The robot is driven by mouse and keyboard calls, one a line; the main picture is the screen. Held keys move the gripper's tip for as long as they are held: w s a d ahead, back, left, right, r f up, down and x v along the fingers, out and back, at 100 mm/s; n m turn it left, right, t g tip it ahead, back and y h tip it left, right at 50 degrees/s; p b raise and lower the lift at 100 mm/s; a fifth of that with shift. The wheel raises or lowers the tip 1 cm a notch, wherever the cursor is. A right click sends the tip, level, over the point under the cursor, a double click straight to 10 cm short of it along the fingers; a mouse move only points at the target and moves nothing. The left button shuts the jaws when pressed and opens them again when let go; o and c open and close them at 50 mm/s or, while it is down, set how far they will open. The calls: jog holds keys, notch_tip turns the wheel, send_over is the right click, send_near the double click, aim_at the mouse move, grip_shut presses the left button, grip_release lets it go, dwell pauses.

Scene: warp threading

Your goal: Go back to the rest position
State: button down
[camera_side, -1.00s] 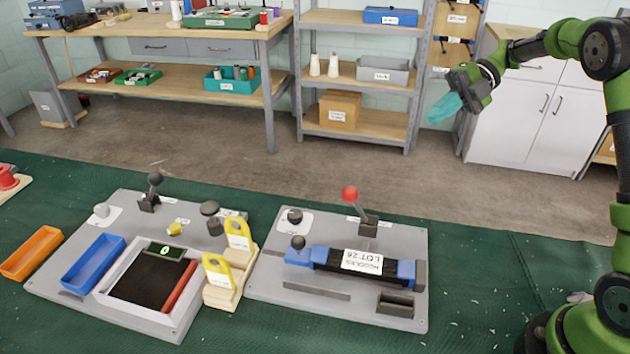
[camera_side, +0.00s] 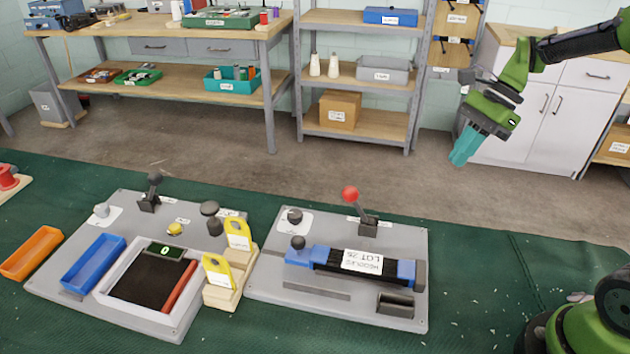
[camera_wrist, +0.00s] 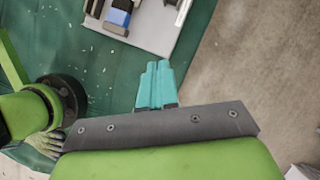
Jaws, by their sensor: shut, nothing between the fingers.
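My gripper (camera_side: 467,146) hangs in the air at the upper right of the side view, well above and to the right of the work boards. Its teal fingers point down and slightly left. They are shut together with nothing between them. The wrist view shows the same closed teal fingers (camera_wrist: 155,84) over the green mat, below the edge of a grey board.
The right grey board (camera_side: 330,303) carries a blue-ended needle block (camera_side: 405,270) and a red-knobbed lever (camera_side: 350,194). The left board (camera_side: 130,205) holds a blue tray (camera_side: 93,262) and yellow-topped wooden holders (camera_side: 240,236). The green mat (camera_side: 480,260) is bare at right.

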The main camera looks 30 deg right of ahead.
jog(key=s+a+r+n+t+h, duration=0.1)
jog(key=s+a+r+n+t, duration=0.1)
jog(key=n, duration=0.6)
jog(key=s+a+r+n+t+h, duration=0.2)
jog(key=s+a+r+n+t, duration=0.1)
jog(key=s+a+n, duration=0.3)
jog(key=s+n+t, duration=0.1)
jog(key=s+n, duration=0.1)
jog(key=shift+s+r+n, duration=0.15)
jog(key=shift+s+n, duration=0.25)
